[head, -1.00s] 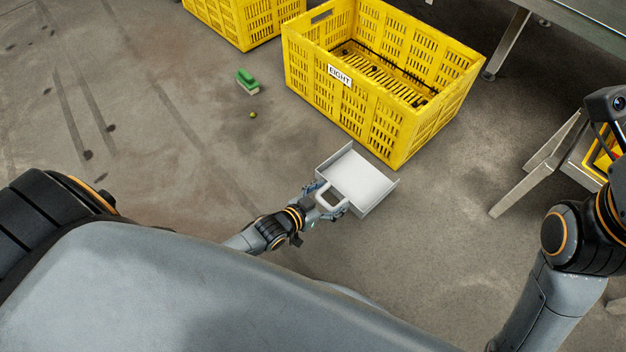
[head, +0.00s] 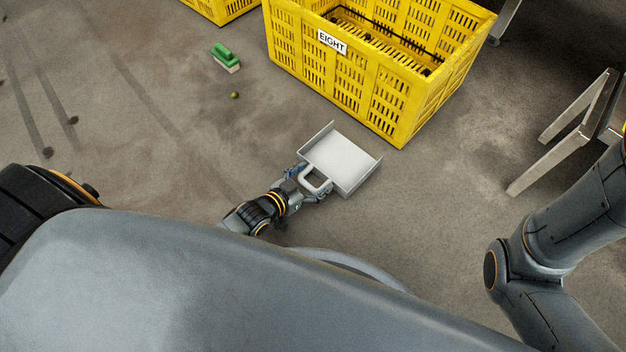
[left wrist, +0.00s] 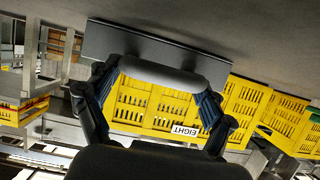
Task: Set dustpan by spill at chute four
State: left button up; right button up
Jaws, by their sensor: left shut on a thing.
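My left gripper (head: 311,183) is shut on the handle of the pale grey dustpan (head: 340,158). The dustpan's open tray faces up and points away from me, in front of the yellow crate. I cannot tell whether it touches the floor. In the left wrist view, the gripper (left wrist: 160,88) has its fingers on either side of the handle, and the dustpan (left wrist: 135,45) shows as a grey panel beyond it. A single small olive-green round thing (head: 235,95) lies on the floor to the left. No chute marked four is visible. My right gripper is out of view.
A yellow crate (head: 385,108) labelled EIGHT stands just beyond the dustpan, and another (head: 222,8) is at the top left. A green brush (head: 226,57) lies on the floor. A metal stand (head: 560,150) is at the right. Floor to the left is mostly clear.

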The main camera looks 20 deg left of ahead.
pick_arm(q)
jog(key=shift+f, duration=0.15)
jog(key=o, duration=0.8)
jog(key=shift+f, duration=0.15)
jog(key=o, duration=0.3)
